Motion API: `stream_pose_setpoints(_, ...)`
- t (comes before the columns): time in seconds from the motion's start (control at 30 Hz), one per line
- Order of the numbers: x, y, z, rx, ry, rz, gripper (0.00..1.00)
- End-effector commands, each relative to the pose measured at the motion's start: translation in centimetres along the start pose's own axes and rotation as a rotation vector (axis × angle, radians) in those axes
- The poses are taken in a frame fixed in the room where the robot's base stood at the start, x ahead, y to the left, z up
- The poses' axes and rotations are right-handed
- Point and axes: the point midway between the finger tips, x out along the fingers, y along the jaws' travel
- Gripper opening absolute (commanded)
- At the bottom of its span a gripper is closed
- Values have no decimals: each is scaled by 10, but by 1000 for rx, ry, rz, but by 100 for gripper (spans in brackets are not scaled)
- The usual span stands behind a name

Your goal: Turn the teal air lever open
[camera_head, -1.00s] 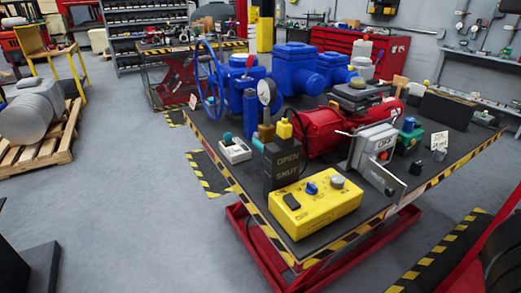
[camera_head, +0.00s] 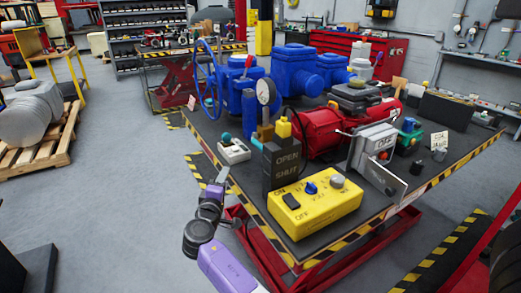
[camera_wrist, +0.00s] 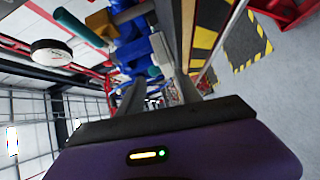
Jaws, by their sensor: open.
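The teal air lever (camera_head: 257,144) is a small teal handle by the brass fitting (camera_head: 265,132) below the round gauge (camera_head: 266,92), near the table's left edge. In the wrist view the teal lever (camera_wrist: 77,26) shows at upper left, slanting, near the white gauge disc (camera_wrist: 52,52). My gripper (camera_head: 221,176) is open and empty, beside the table's left edge. It is left of the lever and nearer the camera, apart from it. The lever's mounting is partly hidden in the head view by the dark OPEN/SHUT block (camera_head: 282,165).
A white box (camera_head: 234,152) with a teal knob (camera_head: 227,137) stands left of the lever. A yellow control box (camera_head: 315,203) is at the front. A blue cylinder (camera_head: 249,113) and red actuator body (camera_head: 322,133) stand behind.

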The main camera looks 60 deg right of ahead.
Motion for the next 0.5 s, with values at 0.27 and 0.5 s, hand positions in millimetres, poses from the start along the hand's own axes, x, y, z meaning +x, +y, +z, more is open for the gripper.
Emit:
stream_pose_setpoints(0.27, 9, 76, 50, -255, -433, 257, 41)
stream_pose_setpoints(0.5, 7, 87, 68, -288, -510, 292, 41)
